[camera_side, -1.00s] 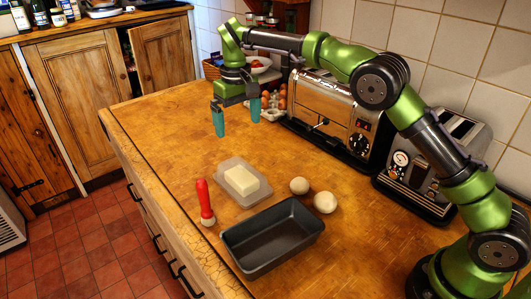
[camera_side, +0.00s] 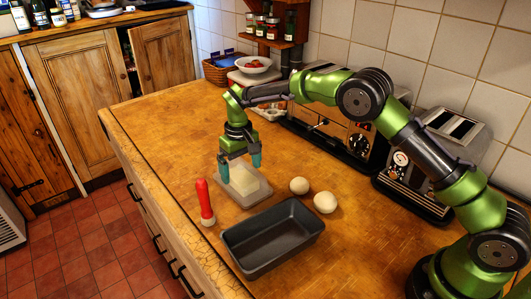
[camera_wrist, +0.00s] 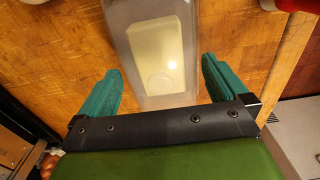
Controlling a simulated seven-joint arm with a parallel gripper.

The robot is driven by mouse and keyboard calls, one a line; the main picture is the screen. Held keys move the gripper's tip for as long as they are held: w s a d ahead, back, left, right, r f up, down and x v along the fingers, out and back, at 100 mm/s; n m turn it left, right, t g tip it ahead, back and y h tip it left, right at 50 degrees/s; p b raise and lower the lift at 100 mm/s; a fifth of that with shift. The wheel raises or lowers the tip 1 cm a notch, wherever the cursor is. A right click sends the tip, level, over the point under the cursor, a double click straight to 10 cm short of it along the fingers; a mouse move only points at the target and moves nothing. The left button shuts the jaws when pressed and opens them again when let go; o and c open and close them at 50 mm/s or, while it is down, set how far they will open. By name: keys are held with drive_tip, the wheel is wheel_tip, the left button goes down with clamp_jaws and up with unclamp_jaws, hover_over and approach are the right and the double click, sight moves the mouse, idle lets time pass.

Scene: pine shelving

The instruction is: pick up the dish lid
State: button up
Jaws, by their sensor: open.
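The butter dish (camera_side: 252,203) sits on the worktop with a pale yellow block of butter (camera_side: 244,183) in it. The see-through lid seems to cover the butter; in the wrist view a faint round knob of the lid (camera_wrist: 160,83) shows over the block. The lid's edges are hard to make out. My gripper (camera_side: 240,166) is open above the dish, pointing down. In the wrist view its teal fingers (camera_wrist: 161,66) stand on either side of the dish, with nothing held between them. I cannot tell whether they touch the lid.
Two pale round items, one an onion-like ball (camera_side: 325,202), are to the right. The worktop behind left is clear.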

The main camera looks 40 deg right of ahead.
sight(240, 164)
wheel_tip(240, 164, down, 2)
drive_tip(key=shift+f, duration=0.15)
drive_tip(key=c, duration=0.9)
drive_tip(key=shift+o, duration=0.2)
wheel_tip(240, 164, up, 8)
drive_tip(key=shift+w+f, duration=0.1)
drive_tip(key=shift+w+d+r, duration=0.1)
drive_tip(key=shift+d+r, duration=0.6)
drive_tip(key=shift+r, duration=0.3)
drive_tip(key=d+m, duration=0.1)
drive_tip(key=d, duration=1.2)
drive_tip(key=shift+n, duration=0.5)
drive_tip(key=shift+s+d+f, duration=0.1)
drive_tip(key=shift+d+f, duration=0.05)
drive_tip(key=shift+f, duration=1.5)
drive_tip(key=shift+s+d+f, duration=0.1)
drive_tip(key=shift+d+f, duration=0.05)
drive_tip(key=shift+f, duration=1.55)
drive_tip(key=shift+s+d+f, duration=0.1)
drive_tip(key=shift+d+f, duration=0.05)
drive_tip(key=shift+f, duration=1.5)
